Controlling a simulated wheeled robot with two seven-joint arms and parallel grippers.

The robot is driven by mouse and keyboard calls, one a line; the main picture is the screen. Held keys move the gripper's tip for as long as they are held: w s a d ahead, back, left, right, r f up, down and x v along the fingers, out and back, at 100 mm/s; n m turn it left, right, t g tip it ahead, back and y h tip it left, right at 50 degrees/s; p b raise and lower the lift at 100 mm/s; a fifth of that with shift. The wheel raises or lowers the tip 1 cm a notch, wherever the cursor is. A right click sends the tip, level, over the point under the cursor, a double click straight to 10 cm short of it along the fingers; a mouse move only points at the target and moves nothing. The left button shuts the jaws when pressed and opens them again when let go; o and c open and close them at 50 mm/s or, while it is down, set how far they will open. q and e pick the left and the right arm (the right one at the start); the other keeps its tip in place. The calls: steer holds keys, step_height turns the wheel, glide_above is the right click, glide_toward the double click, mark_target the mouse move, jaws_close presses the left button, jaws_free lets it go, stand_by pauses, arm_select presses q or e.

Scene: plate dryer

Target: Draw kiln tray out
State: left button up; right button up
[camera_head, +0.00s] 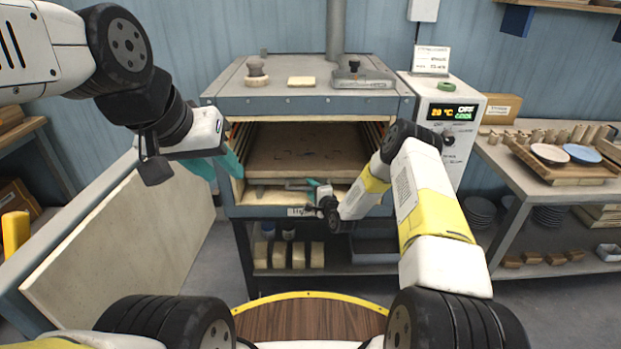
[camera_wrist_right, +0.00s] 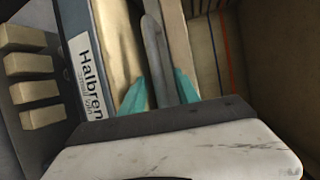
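The kiln (camera_head: 305,105) stands open, and the brown kiln tray (camera_head: 305,150) lies inside its chamber. A grey bar handle (camera_head: 295,187) runs across at the chamber's lower front; in the right wrist view the handle (camera_wrist_right: 155,50) passes between teal fingers. My right gripper (camera_head: 318,188) is at the handle, with its fingers (camera_wrist_right: 160,95) close against both sides of it; the contact itself is partly hidden. My left gripper (camera_head: 217,165) is at the left edge of the kiln opening, with its teal fingers apart and nothing seen between them.
The large pale door panel (camera_head: 125,250) is swung out at the left. A control box (camera_head: 455,125) stands right of the kiln, showing a low temperature. A side table (camera_head: 520,180) with plates is further right. A round wooden top (camera_head: 310,318) lies at the bottom front.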

steer(key=shift+w+a, duration=0.1)
steer(key=shift+w, duration=0.15)
steer(key=shift+c, duration=0.2)
jaws_close()
stand_by(1.1)
